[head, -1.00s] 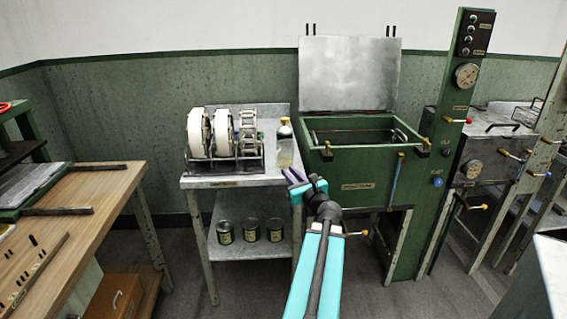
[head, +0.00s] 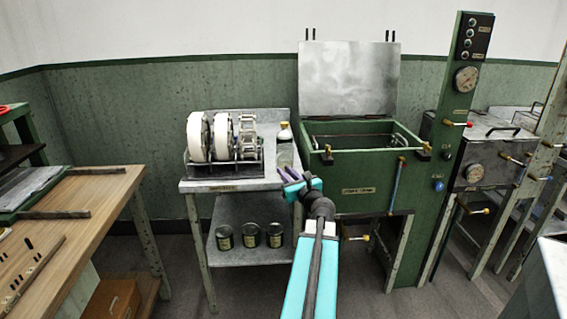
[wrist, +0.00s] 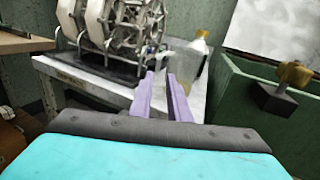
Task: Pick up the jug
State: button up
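The jug appears to be the clear bottle (head: 284,152) with pale yellowish contents and a yellowish cap, upright at the right end of the metal cart's top (head: 225,186). In the wrist view the jug (wrist: 188,66) stands just beyond the fingertips, slightly to the right. My gripper (head: 285,174) is in front of and below the jug in the head view. In the wrist view my gripper (wrist: 161,76) has its two purple fingers apart, with nothing between them. The fingers look close to the cart top, but I cannot tell whether they touch it.
A reel machine (head: 222,140) with white wheels stands left of the jug. A green basin (head: 365,170) with a raised metal lid (head: 347,78) is close on the right. Several dark cans (head: 249,236) sit on the lower shelf. A wooden table (head: 100,205) is at left.

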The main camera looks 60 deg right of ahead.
aim_at(283, 161)
jog(key=shift+w, duration=0.1)
jog(key=shift+x, duration=2.55)
jog(key=shift+a+r, duration=0.1)
grip_shut()
